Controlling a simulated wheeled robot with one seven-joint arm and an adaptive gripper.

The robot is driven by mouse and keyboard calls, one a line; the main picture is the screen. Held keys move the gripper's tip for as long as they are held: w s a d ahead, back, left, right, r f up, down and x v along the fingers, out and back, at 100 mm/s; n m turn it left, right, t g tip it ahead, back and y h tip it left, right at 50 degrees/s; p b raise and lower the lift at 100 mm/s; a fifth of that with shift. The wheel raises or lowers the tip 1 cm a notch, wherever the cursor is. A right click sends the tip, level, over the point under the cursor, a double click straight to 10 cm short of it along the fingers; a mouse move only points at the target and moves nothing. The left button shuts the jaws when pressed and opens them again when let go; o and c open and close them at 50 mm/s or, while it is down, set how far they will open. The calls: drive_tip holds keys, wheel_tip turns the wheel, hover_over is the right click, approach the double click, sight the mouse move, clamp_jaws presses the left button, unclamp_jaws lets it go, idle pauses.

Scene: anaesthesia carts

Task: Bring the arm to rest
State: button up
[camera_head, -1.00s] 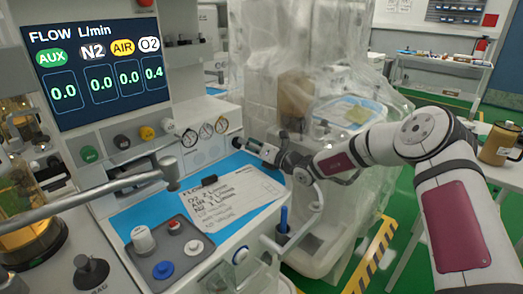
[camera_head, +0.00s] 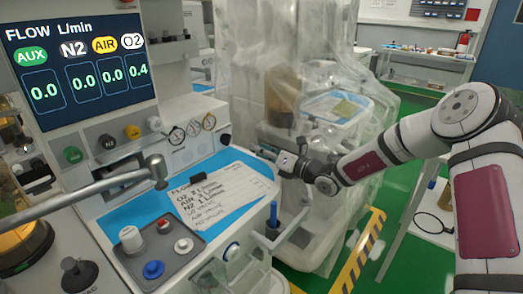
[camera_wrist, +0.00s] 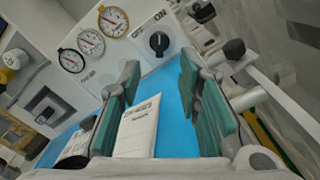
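My gripper (camera_head: 262,152) is in front of the anaesthesia cart, near the right end of its blue work surface (camera_head: 118,218). In the wrist view my gripper (camera_wrist: 158,85) has its two green-padded fingers wide apart with nothing between them. My arm reaches in from the right of the head view, bent at the elbow.
A clipboard sheet (camera_head: 232,190) with handwritten flow values lies on the blue surface. A grey tray (camera_head: 190,262) with knobs is at the front. A plastic-draped machine (camera_head: 300,60) stands close behind my gripper. Green floor (camera_head: 425,262) shows at the right.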

drive_tip(key=s+a+r+n+g+h+p, duration=0.1)
drive_tip(key=s+r+n+g+p, duration=0.15)
drive_tip(key=s+r+n, duration=0.4)
drive_tip(key=s+r+n+g+h+p, duration=0.1)
drive_tip(key=s+r+n+g, duration=0.25)
drive_tip(key=s+n, duration=0.5)
drive_tip(key=s+a+r+n+g+h+p, duration=0.1)
drive_tip(key=s+r+n+g+p, duration=0.3)
drive_tip(key=s, duration=0.6)
drive_tip(key=s+d+r+n+t+h+p, duration=0.1)
drive_tip(key=s+d+r+n+h, duration=0.2)
drive_tip(key=s+d, duration=0.4)
drive_tip(key=s+d+r+n+t+h+p, duration=0.1)
drive_tip(key=s+d+r+n+h, duration=0.3)
drive_tip(key=s, duration=0.7)
drive_tip(key=s+d+r+n+t+h+p, duration=0.1)
drive_tip(key=s+d+r+n+h, duration=0.3)
drive_tip(key=s+d, duration=0.6)
drive_tip(key=d+n+p, duration=0.1)
drive_tip(key=d+n, duration=0.1)
drive_tip(key=shift+n, duration=0.4)
